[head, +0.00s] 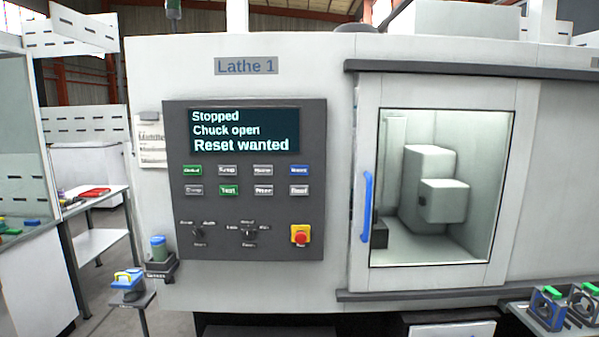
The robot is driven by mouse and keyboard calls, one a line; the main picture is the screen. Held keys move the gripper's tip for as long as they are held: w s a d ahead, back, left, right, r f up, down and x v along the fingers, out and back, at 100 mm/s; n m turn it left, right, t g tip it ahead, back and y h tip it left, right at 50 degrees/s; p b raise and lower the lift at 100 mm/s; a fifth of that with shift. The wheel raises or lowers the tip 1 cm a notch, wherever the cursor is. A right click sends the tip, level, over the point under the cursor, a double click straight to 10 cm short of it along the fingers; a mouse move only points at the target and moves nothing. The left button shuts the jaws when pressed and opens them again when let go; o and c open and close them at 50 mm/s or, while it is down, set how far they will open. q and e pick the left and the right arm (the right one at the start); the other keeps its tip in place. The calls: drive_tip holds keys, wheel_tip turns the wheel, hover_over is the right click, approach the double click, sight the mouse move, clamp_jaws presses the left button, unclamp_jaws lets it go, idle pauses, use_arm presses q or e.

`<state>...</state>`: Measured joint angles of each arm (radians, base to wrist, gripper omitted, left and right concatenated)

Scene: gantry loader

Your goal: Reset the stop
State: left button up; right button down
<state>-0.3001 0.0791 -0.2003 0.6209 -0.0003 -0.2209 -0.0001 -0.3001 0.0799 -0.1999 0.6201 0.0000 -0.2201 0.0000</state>
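The dark control panel (170,215) is on the front of the machine marked "Lathe 1". Its screen (244,130) reads "Stopped", "Chuck open", "Reset wanted". Below it are two rows of buttons. The top row has a green button (192,170) at its left, grey ones between, and a blue button (299,170) at its right. The lower row has a green button (228,190) among grey ones. The labels are too blurred to read surely. A red stop button (300,234) on a yellow base is at the panel's lower right. Neither of my grippers is in view.
Two selector knobs (249,232) are left of the stop button. The machine's windowed door (525,150) with a blue handle (366,207) appears closed. A small holder with a cup (158,248) juts out at lower left. The space before the panel is clear.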

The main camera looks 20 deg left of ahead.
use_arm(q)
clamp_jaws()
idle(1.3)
